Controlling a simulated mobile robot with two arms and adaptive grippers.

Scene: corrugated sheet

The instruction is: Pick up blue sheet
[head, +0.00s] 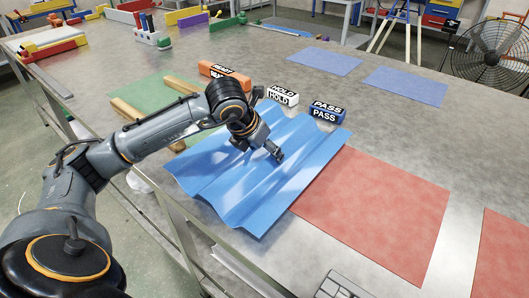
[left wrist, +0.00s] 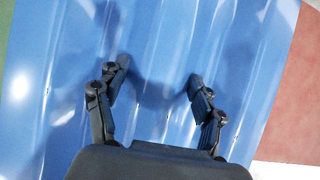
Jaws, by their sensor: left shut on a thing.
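The blue corrugated sheet (head: 224,194) lies across the middle of the table, between the green mat and a red mat. Its ridges show as pale bands, and its near edge is wavy. My left gripper (head: 275,150) is over the upper middle of the sheet, shut on it. In the left wrist view, the two fingers (left wrist: 158,82) stand wide apart with the blue sheet (left wrist: 240,50) between and beneath them. Whether the sheet is raised off the table is hard to tell. My right gripper is not in view.
Behind the sheet stand an orange block (head: 224,73), a white HOLD block (head: 283,96) and a blue PASS block (head: 327,112). The green mat (head: 150,93) carries wooden strips (head: 127,110). A red mat (head: 385,215) lies to the right. A keyboard (head: 340,287) is at the near edge.

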